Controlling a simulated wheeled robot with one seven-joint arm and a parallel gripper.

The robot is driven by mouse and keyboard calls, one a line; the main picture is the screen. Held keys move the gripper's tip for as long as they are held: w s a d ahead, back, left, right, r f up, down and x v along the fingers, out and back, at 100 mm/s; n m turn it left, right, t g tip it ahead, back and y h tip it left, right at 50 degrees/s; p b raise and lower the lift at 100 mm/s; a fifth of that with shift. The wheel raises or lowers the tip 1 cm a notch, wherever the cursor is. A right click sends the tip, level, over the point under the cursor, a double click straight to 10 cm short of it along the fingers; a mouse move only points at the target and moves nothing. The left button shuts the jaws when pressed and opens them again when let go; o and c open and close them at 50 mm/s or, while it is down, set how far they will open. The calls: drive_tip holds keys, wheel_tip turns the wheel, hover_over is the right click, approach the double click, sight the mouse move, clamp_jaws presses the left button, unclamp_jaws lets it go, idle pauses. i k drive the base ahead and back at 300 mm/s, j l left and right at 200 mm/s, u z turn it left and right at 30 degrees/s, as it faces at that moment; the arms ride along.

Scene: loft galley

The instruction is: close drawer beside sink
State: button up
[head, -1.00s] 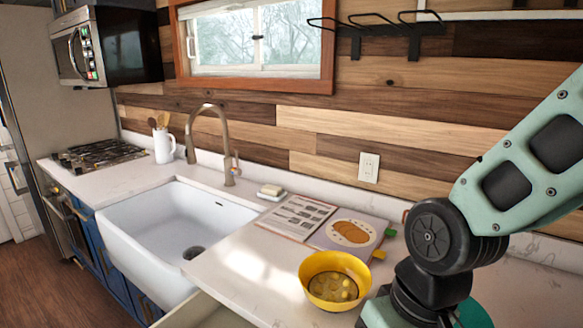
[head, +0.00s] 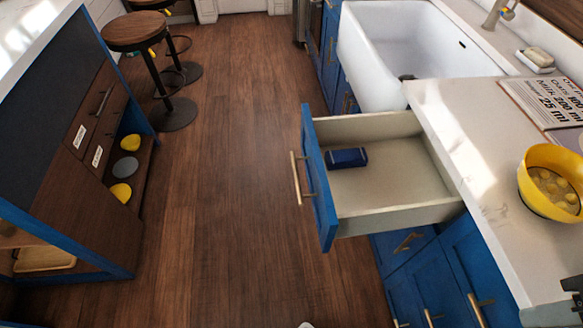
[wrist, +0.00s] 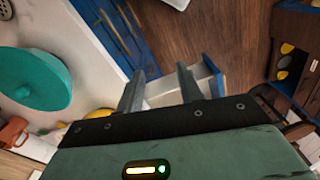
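The drawer beside the sink is pulled out from under the counter, with its blue front (head: 318,185) facing the aisle. Its brass bar handle (head: 296,178) is on the front. A small dark blue box (head: 346,157) lies inside, near the front. The white sink (head: 372,50) is just beyond the drawer. In the wrist view, the blue drawer front (wrist: 213,77) shows beyond the fingers. My gripper (wrist: 159,84) is open and empty, with a gap between its fingers. It appears above the drawer area, not visibly touching it.
A yellow bowl (head: 551,180) stands on the counter (head: 455,120) near an open book (head: 545,100). The wooden floor (head: 220,150) before the drawer is clear. Left are an island (head: 60,110) with shelves and stools (head: 137,32).

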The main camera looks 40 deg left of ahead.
sight(404, 182)
drive_tip(key=u, duration=1.35)
drive_tip(key=i+j+u, duration=0.25)
drive_tip(key=i+j, duration=0.1)
drive_tip(key=j, duration=0.05)
